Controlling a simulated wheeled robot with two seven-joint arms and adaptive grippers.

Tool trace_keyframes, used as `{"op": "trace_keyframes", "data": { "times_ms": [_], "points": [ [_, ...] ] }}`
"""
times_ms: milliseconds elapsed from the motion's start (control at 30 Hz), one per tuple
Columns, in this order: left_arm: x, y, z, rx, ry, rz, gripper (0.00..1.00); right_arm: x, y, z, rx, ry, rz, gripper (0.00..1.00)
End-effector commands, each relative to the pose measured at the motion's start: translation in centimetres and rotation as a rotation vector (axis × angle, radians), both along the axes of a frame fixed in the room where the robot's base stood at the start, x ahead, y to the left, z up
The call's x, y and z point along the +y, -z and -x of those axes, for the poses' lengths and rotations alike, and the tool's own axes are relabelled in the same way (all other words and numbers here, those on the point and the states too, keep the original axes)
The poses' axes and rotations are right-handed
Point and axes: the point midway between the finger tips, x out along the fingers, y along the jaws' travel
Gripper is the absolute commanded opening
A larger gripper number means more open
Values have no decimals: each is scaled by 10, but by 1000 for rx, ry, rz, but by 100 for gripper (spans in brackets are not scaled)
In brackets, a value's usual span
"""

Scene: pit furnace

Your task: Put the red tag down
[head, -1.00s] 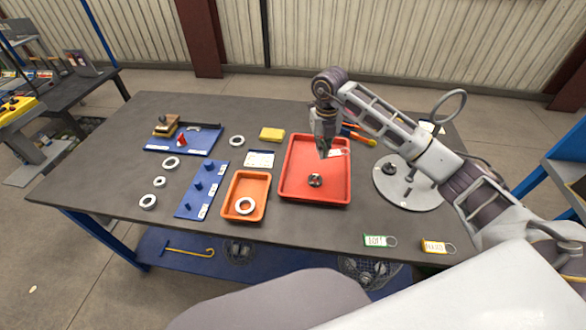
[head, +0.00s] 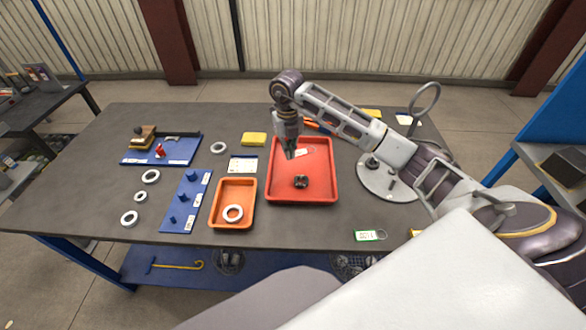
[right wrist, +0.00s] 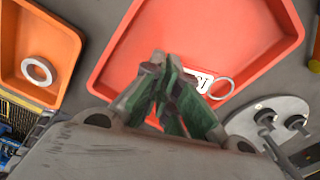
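The red tag (head: 306,151) shows as a white label with a wire ring over the red tray (head: 318,199). In the right wrist view its label (right wrist: 201,81), partly hidden by a finger, and its ring stick out to the right of my right gripper (right wrist: 163,62). My right gripper (head: 290,155) is over the back of the tray, pointing down, its fingers close together and apparently shut on the tag. I cannot tell whether the tag touches the tray floor. My left gripper is out of view.
A small dark metal part (head: 300,182) lies in the red tray. An orange tray (head: 214,222) with a pale ring stands to its left, and a round hook stand (head: 379,191) to its right. A green tag (head: 369,235) lies at the front edge. A yellow block (head: 254,139) lies behind.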

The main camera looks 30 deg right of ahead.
Motion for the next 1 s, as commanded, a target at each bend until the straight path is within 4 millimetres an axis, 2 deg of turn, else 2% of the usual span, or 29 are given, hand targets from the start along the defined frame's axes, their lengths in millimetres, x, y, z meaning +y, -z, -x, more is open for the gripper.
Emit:
{"op": "trace_keyframes", "data": {
  "times_ms": [200,333,767,1000],
  "points": [
    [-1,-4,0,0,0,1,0,1,30,1,2,0,-1,0],
    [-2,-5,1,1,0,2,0,1,44,0,1,0,-1,0],
    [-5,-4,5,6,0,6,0,0,50,0,-1,0,-1,0],
    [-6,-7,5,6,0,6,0,1,68,0,1,0,-1,0]
  ]
}}
